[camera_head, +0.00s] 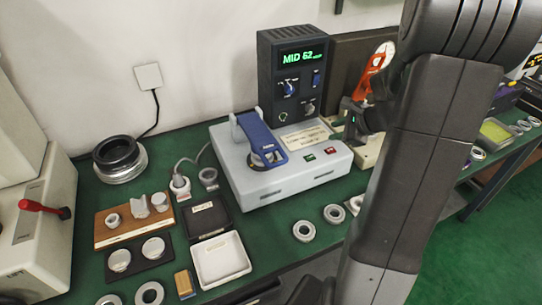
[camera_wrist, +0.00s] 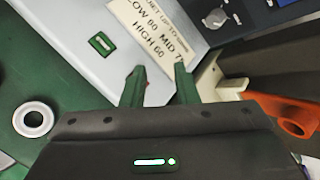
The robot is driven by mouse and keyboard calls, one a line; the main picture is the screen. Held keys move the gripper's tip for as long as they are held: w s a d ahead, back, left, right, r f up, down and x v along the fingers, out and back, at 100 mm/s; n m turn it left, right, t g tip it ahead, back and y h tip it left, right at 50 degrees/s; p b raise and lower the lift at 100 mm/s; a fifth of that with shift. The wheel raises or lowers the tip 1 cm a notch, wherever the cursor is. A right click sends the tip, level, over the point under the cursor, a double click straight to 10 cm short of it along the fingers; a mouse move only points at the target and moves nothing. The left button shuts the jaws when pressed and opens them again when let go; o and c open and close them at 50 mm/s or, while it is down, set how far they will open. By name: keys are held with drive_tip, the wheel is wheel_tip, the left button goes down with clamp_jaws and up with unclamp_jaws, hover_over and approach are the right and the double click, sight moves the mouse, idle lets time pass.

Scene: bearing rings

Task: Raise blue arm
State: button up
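The blue arm (camera_head: 262,138) is on top of a pale grey tester (camera_head: 236,165) in the head view. It slopes from a grey bracket at the back down toward the front, with its lower end over a round seat holding a ring. My gripper (camera_head: 350,118) is to the right of the blue arm, near the tester's right edge, and partly hidden by my own arm. In the wrist view my gripper (camera_wrist: 158,72) has its two green fingers apart with nothing between them, over the printed label (camera_wrist: 155,32). The blue arm is not in the wrist view.
A dark display unit (camera_head: 292,70) reading "MID" stands behind the tester. Loose rings (camera_head: 304,231) lie in front. A white tray (camera_head: 220,258), dark box (camera_head: 208,219) and wooden block (camera_head: 130,222) are at left. An orange-handled tool (camera_head: 372,68) is behind my gripper.

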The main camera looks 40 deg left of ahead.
sight(261, 141)
drive_tip(key=shift+o, duration=0.3)
drive_tip(key=s+d+f+n+g+y+b, duration=0.1)
drive_tip(key=s+f+n+g+b, duration=0.1)
drive_tip(key=s+f+n+b, duration=0.1)
drive_tip(key=s+f, duration=0.1)
drive_tip(key=s, duration=0.1)
drive_tip(key=shift+s+f+n+y, duration=0.2)
drive_tip(key=shift+s+n+y, duration=0.1)
drive_tip(key=shift+n, duration=0.1)
drive_tip(key=s+d+r+n+g+y+b, duration=0.2)
drive_tip(key=s+d+n+g+y+b, duration=0.2)
drive_tip(key=s+n+g+y+b, duration=0.55)
drive_tip(key=s+a+r+n+t+p, duration=0.1)
drive_tip(key=s+a+t+p, duration=0.1)
drive_tip(key=a, duration=0.4)
drive_tip(key=s+a+n+t+h+p, duration=0.1)
drive_tip(key=s+a+n+t, duration=0.1)
drive_tip(key=a, duration=0.5)
drive_tip(key=shift+s+a+r+p, duration=0.25)
drive_tip(key=shift+s+r+p, duration=0.15)
drive_tip(key=shift+s, duration=0.3)
clamp_jaws()
